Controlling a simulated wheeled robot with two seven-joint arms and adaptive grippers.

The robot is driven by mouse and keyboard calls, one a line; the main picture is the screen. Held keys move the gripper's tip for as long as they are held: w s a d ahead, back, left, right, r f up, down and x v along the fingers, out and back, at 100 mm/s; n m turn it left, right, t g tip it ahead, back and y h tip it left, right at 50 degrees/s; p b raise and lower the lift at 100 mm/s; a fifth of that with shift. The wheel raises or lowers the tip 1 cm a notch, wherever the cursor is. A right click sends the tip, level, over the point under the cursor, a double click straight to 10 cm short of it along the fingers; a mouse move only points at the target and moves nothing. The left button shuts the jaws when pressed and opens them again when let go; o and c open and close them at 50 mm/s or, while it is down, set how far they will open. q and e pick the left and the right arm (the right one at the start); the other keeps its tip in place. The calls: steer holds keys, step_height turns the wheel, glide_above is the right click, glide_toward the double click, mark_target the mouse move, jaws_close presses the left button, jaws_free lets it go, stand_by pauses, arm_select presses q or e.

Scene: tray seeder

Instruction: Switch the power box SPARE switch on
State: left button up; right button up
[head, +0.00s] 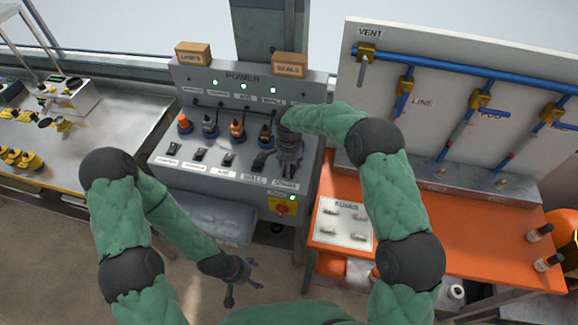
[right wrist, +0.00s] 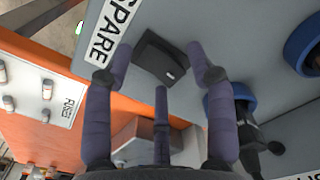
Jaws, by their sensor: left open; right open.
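The grey power box (head: 185,100) stands at the centre of the head view, with a row of black switches low on its sloped front. The SPARE label (head: 285,185) is at the right end of the row. In the right wrist view, the label (right wrist: 112,32) lies beside the black SPARE switch (right wrist: 158,60). My right gripper (head: 288,172) is open over that switch and hides it in the head view. Its fingertips (right wrist: 163,68) are spread around the switch; contact cannot be told. My left gripper (head: 243,284) is open and empty, low in front of the box.
Plugs with coloured rings, such as the blue one (right wrist: 303,45), sit above the switches. A yellow panel with a red knob (head: 281,209) is below SPARE. An orange bench (head: 460,225) with a fuse plate (head: 343,222) and blue-piped board (head: 440,60) is right; a steel table (head: 110,135) is left.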

steer(key=shift+r, duration=0.1)
steer(key=c, duration=1.1)
steer(key=shift+w+r, duration=0.1)
steer(key=shift+w+d+r+g+p, duration=0.1)
steer(key=shift+w+g+p, duration=0.2)
steer(key=shift+g+p, duration=0.45)
steer(key=o, duration=1.1)
steer(key=shift+c, duration=0.2)
steer(key=shift+o, duration=0.2)
steer(key=shift+f, duration=0.2)
